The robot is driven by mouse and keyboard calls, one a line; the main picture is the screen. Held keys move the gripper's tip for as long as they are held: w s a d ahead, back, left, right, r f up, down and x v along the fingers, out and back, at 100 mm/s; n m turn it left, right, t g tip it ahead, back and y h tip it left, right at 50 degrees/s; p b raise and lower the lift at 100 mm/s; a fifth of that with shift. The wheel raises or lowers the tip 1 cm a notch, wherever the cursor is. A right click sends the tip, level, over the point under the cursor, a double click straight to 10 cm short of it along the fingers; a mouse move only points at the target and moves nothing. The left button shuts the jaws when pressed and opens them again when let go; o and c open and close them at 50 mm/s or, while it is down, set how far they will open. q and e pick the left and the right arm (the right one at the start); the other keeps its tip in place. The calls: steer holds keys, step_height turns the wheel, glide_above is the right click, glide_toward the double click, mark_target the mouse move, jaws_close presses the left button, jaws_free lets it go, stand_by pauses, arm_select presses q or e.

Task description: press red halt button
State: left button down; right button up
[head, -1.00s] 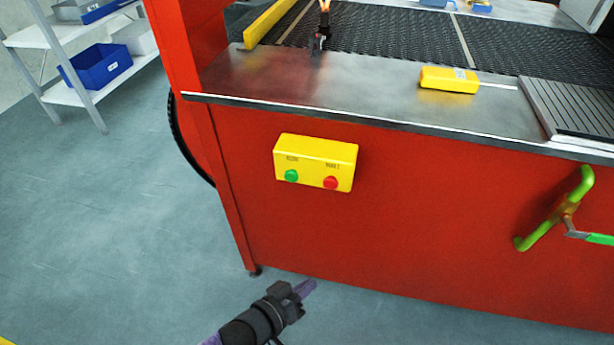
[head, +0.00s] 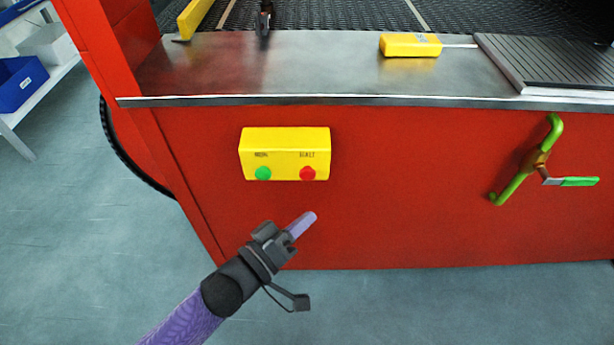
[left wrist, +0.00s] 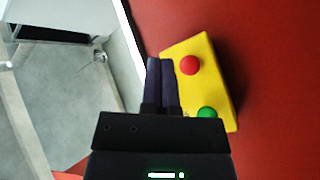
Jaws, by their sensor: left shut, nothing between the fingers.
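The red halt button (head: 307,173) is on the right of a yellow control box (head: 285,140) on the front of the red machine. A green button (head: 263,173) is to its left. My left gripper (head: 308,219) is shut and empty, in the picture just below the box and pointing up toward it. In the left wrist view the shut fingers (left wrist: 161,82) lie left of the red button (left wrist: 190,65), and the green button (left wrist: 207,113) is lower, partly near my gripper body. No contact with the box shows. My right gripper is not in view.
A metal ledge (head: 330,75) runs above the box, with a yellow block (head: 410,45) on it. A green pipe with a valve handle (head: 527,168) sticks out of the panel at right. Shelving with a blue bin (head: 20,84) stands at far left.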

mark_target(307, 173)
arm_select(q)
steer(key=w+b, duration=0.2)
steer(key=w, duration=0.4)
steer(key=shift+w, duration=0.2)
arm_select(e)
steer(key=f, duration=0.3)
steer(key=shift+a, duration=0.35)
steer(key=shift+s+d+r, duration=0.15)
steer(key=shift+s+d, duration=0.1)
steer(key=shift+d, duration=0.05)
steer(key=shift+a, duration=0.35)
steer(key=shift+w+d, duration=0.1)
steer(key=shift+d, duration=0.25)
arm_select(q)
steer(key=shift+w, duration=0.4)
